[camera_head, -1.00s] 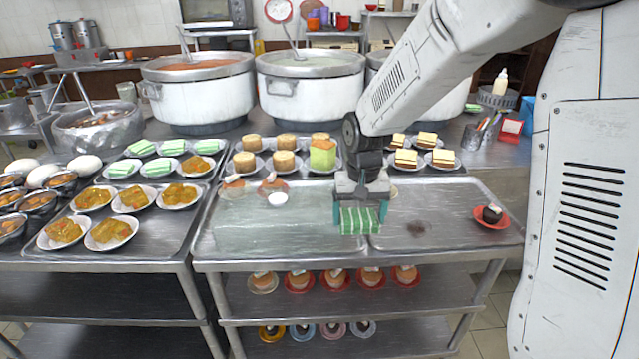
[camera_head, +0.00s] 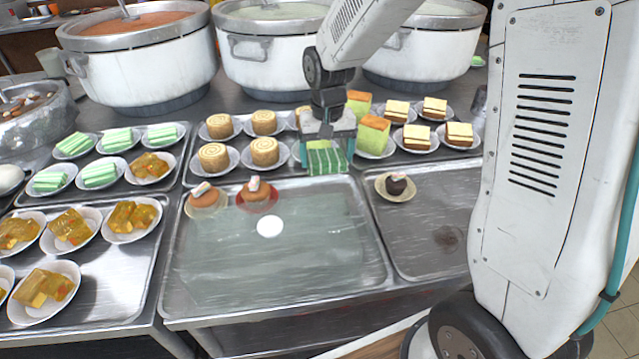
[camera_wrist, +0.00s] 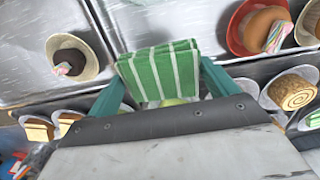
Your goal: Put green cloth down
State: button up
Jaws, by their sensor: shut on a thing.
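The green cloth (camera_head: 327,161) has white stripes and is folded. My gripper (camera_head: 327,146) is shut on it and holds it over the back edge of the metal trays, near the cake plates. In the wrist view the cloth (camera_wrist: 161,72) sits between the two teal fingers of my gripper (camera_wrist: 165,88). I cannot tell from the pictures how high the cloth is above the surface.
The front tray (camera_head: 290,291) is mostly clear, with a white disc (camera_head: 270,226) and two small cakes (camera_head: 255,190) at its back. The right tray (camera_head: 425,265) holds one dark cake (camera_head: 396,183) and a dark stain. Plated cakes (camera_head: 264,152) and large pots (camera_head: 138,62) stand behind.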

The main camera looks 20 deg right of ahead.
jog(key=shift+w+f, duration=0.15)
jog(key=shift+f, duration=0.2)
notch_tip(320, 180, down, 9)
jog(key=shift+f, duration=0.15)
jog(key=o, duration=0.8)
jog(key=shift+f, duration=0.1)
notch_tip(320, 180, up, 11)
jog(key=shift+f, duration=0.1)
jog(key=shift+r, duration=0.9)
jog(key=s+d+r+n, duration=0.1)
jog(key=s+d+r, duration=0.1)
jog(key=s+r, duration=1.05)
jog(key=s+d+n+t, duration=0.1)
jog(key=s, duration=1.4)
jog(key=shift+s, duration=0.25)
